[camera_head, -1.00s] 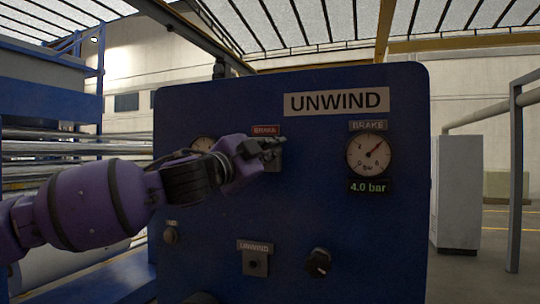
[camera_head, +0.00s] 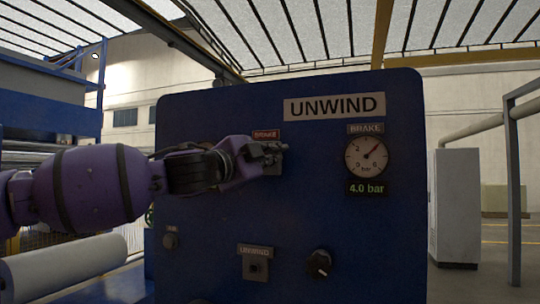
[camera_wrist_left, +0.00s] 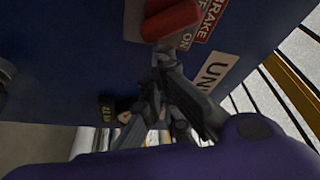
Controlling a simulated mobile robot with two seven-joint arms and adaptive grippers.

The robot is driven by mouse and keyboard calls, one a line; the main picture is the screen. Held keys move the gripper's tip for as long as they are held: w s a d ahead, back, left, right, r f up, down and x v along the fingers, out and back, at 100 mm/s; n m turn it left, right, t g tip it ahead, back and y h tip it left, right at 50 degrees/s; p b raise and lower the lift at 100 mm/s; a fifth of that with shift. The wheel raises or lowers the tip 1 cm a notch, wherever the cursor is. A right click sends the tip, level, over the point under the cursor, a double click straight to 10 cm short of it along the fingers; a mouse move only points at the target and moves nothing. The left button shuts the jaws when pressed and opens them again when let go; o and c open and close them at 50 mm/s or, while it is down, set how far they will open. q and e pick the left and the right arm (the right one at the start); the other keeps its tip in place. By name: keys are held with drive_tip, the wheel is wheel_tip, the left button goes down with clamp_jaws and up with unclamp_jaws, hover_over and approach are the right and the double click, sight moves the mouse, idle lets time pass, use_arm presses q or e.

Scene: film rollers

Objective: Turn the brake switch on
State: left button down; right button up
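The brake switch has a red handle (camera_wrist_left: 170,20) in the left wrist view. It sits on a pale plate (camera_wrist_left: 186,42) marked ON, beside a red BRAKE label (camera_wrist_left: 212,16). In the head view that label (camera_head: 266,134) is above my left gripper (camera_head: 270,153), which hides the switch handle. In the left wrist view the fingers of my left gripper (camera_wrist_left: 163,62) come together at the tips, with nothing seen between them. The tips are close to the red handle; I cannot tell whether they touch it. My right gripper is out of view.
The blue panel (camera_head: 215,270) carries an UNWIND sign (camera_head: 334,106), a brake gauge (camera_head: 366,157) with a 4.0 bar display (camera_head: 366,188), an UNWIND switch (camera_head: 255,267) and a black knob (camera_head: 319,263). A large pale roller (camera_head: 70,270) lies at lower left.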

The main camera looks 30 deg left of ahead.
use_arm(q)
drive_tip(key=shift+w+a+f+m, duration=0.15)
drive_tip(key=shift+f+m, duration=0.15)
drive_tip(key=shift+m, duration=0.2)
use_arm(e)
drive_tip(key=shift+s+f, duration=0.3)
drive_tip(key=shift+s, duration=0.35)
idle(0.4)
use_arm(q)
drive_tip(key=shift+f+m, duration=0.1)
drive_tip(key=shift+m, duration=0.2)
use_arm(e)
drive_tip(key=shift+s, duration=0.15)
use_arm(q)
drive_tip(key=shift+s+a+f+m+g+p, duration=0.25)
drive_tip(key=shift+a+f+m+g+p, duration=0.45)
drive_tip(key=shift+m, duration=0.65)
drive_tip(key=shift+s+a+f+m+g+p, duration=0.2)
drive_tip(key=shift+a+f+m+g+p, duration=0.2)
drive_tip(key=shift+a+f+m+p, duration=0.6)
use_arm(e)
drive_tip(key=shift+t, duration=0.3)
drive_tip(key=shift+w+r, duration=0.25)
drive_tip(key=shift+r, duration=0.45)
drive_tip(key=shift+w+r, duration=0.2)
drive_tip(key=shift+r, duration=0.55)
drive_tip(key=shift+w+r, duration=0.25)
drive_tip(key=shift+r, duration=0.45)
